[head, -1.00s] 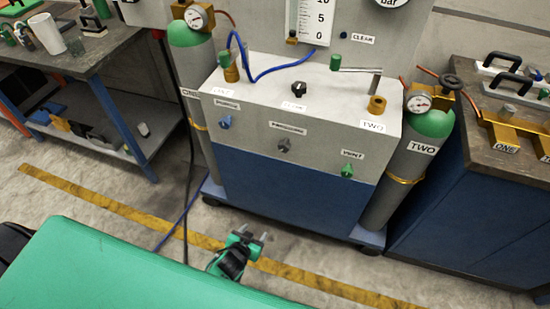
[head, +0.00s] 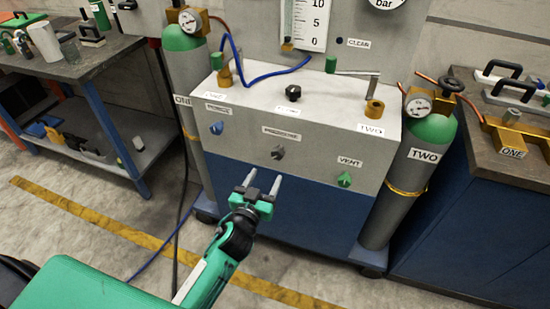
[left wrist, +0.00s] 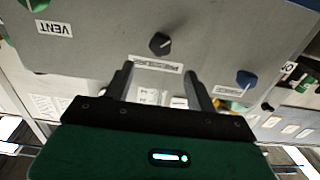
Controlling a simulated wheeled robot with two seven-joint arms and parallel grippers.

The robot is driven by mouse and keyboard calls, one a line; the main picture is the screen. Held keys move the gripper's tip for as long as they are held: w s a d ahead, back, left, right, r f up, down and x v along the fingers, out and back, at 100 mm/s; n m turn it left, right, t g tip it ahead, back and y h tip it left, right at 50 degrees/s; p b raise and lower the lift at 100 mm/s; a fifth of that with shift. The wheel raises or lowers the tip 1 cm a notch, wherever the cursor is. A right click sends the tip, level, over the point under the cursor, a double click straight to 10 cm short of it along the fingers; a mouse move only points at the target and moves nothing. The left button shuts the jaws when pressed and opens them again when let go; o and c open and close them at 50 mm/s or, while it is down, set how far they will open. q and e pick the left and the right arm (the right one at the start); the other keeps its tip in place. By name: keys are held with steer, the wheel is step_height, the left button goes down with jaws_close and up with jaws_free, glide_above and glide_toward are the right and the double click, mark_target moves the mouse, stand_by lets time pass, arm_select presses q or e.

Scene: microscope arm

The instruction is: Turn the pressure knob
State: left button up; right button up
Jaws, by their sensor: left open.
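The pressure knob (head: 277,153) is a dark grey knob in the middle of the cabinet's front panel, under a label that appears to read PRESSURE. It also shows in the left wrist view (left wrist: 159,43), just beyond the fingertips and roughly between them. My left gripper (head: 264,184) is open and empty, below and slightly left of the knob in the head view, apart from it. Its two fingers also show in the left wrist view (left wrist: 158,82). My right gripper is not in view.
A blue knob (head: 217,128) sits left of the pressure knob and a green VENT knob (head: 345,180) sits right. A black knob (head: 293,93) is on the cabinet top. Gas cylinders ONE (head: 186,75) and TWO (head: 408,165) flank the cabinet. A blue hose (head: 265,78) loops above.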

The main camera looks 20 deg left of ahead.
mark_target(277, 155)
arm_select(q)
steer(key=w, duration=0.9)
steer(key=shift+d, duration=0.1)
steer(key=c, duration=1)
